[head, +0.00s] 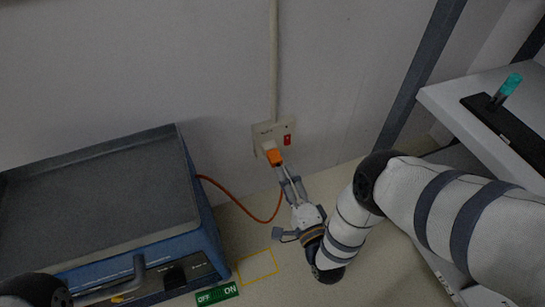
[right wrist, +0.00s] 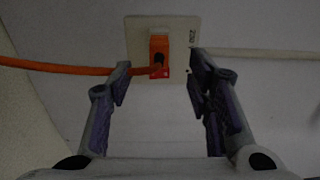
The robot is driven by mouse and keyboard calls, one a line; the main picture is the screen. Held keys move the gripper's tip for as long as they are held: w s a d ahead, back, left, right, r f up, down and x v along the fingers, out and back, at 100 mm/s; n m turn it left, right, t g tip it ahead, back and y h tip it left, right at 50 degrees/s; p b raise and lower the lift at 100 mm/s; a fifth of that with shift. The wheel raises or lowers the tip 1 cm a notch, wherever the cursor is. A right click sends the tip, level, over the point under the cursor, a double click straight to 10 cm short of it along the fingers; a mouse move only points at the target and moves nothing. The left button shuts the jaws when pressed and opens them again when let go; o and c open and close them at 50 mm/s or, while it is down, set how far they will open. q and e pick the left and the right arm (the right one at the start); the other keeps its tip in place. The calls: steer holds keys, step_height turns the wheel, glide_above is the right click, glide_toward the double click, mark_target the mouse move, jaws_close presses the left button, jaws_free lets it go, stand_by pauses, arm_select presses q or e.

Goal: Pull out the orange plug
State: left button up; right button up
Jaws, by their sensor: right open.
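The orange plug (head: 274,157) sits at the wall socket (head: 262,134), and an orange cord (head: 243,206) runs from it to the left. In the right wrist view the plug (right wrist: 159,50) stands upright against the cream socket plate (right wrist: 182,32). My right gripper (head: 284,172) is just in front of the plug, below it in the picture. In the right wrist view its fingers (right wrist: 158,72) are open, one on each side of the plug, with gaps on both sides. My left gripper does not show; only a dark part of my left arm is at the lower left.
A blue device with a grey tray top (head: 100,200) stands at the left. A green OFF/ON label (head: 217,294) and a yellow outlined square (head: 257,266) are on the surface. A white shelf (head: 450,100) with a black strip and teal-topped item (head: 507,88) is at the right.

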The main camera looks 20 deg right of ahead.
mark_target(277, 165)
steer(key=w+b, duration=0.2)
steer(key=w, duration=0.4)
steer(key=shift+a+f, duration=0.1)
steer(key=shift+f, duration=0.05)
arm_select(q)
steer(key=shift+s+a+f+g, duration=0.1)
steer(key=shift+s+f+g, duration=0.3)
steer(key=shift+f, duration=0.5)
arm_select(e)
steer(key=shift+w, duration=0.55)
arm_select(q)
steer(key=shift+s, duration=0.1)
arm_select(e)
steer(key=shift+c, duration=0.2)
jaws_close()
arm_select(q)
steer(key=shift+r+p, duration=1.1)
arm_select(e)
steer(key=s, duration=0.6)
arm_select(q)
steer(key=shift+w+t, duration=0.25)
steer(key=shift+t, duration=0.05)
